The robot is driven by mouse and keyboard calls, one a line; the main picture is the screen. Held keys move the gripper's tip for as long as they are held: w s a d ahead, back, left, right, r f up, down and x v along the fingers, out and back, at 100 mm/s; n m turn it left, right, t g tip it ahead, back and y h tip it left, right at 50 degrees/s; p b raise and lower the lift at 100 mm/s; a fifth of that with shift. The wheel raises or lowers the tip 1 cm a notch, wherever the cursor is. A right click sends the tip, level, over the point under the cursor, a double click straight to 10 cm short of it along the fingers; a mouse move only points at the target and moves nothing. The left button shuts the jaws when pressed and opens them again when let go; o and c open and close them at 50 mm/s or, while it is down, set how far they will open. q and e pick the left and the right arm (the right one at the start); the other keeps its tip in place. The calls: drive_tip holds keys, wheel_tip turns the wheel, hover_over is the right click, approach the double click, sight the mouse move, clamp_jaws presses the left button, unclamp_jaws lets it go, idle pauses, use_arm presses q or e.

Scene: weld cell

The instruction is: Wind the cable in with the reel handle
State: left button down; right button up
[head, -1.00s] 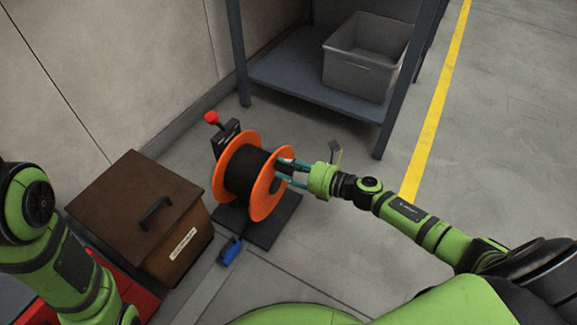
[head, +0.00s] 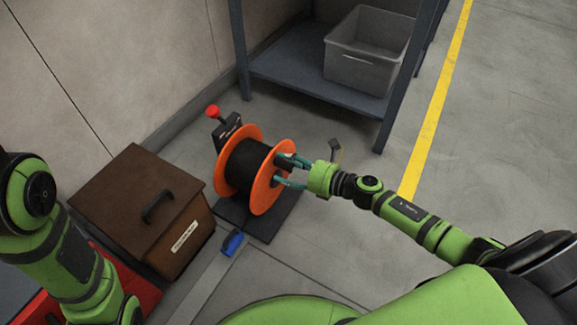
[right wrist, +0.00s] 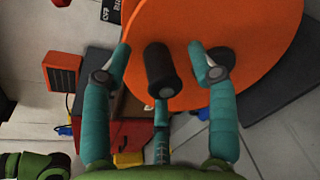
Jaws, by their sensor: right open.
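The cable reel has orange flanges (head: 267,182) and a black cable winding (head: 245,167) between them, and stands on a dark base plate (head: 265,226). Its black reel handle (right wrist: 160,70) sticks out from the orange flange in the right wrist view. My right gripper (head: 284,170) is at the right flange. Its teal fingers (right wrist: 163,68) are open, one on each side of the handle, with a visible gap to it. A red knob (head: 212,110) tops a black post behind the reel. My left gripper is out of view; only my left arm shows at the left.
A brown lidded box (head: 140,205) stands left of the reel. A blue object (head: 231,243) lies at the base plate's front corner. A shelf (head: 300,70) with a grey bin (head: 365,60) stands behind. The floor to the right is clear, with a yellow line.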

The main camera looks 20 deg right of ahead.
drive_tip(key=p+v, duration=0.1)
drive_tip(key=v, duration=0.8)
drive_tip(key=shift+p, duration=0.35)
